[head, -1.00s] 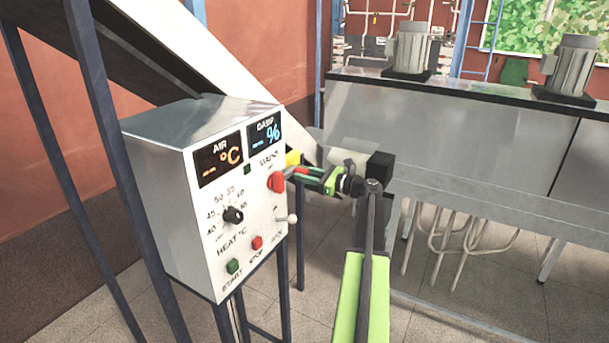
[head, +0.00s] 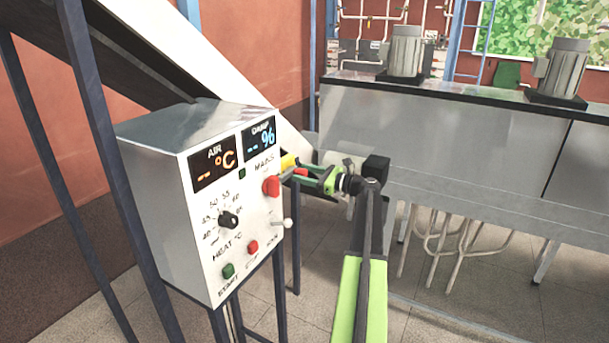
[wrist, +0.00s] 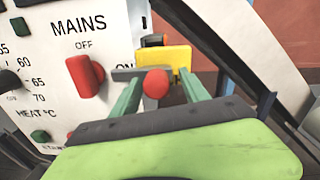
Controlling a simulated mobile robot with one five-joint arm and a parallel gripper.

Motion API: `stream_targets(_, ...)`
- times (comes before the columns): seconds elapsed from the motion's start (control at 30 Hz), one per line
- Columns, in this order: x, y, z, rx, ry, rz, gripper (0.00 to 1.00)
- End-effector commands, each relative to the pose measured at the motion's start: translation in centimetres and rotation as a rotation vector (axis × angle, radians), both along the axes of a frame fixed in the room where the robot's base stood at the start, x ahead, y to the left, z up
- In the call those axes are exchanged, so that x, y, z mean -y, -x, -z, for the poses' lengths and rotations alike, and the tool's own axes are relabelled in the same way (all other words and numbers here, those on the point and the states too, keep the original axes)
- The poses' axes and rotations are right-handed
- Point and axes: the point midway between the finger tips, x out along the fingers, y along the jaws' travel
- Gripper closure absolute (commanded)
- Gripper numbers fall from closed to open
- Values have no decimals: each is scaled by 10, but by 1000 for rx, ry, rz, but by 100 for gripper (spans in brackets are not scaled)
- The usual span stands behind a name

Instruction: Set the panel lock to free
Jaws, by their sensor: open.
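The white control panel (head: 232,225) stands at the left. A yellow plate (head: 289,161) sits at its far right edge, and it also shows in the wrist view (wrist: 177,59). In front of it are a grey bar (wrist: 125,74) and a red ball (wrist: 155,84); I cannot tell how they join. These look like the lock, but no lock label is readable. My gripper (head: 306,174) is open beside the panel's right edge. In the wrist view its green fingers (wrist: 160,88) lie either side of the red ball; contact is unclear.
The red MAINS knob (head: 271,187) is just left of the fingers. A white-tipped lever (head: 286,223), black heat dial (head: 229,220) and red and green buttons are lower on the panel. A sloping white chute (head: 215,75) passes behind. A steel bench (head: 440,150) stands at right.

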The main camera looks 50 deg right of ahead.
Motion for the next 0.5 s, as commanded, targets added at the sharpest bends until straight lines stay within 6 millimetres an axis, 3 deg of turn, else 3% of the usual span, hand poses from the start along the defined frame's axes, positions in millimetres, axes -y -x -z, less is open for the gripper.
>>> stream_targets(0.13, 1, 3, 0, 0, 0, 0, 47)
stream_targets(0.23, 4, 16, 0, 0, 0, 0, 47)
stream_targets(0.5, 25, 87, 0, 0, 0, 3, 47)
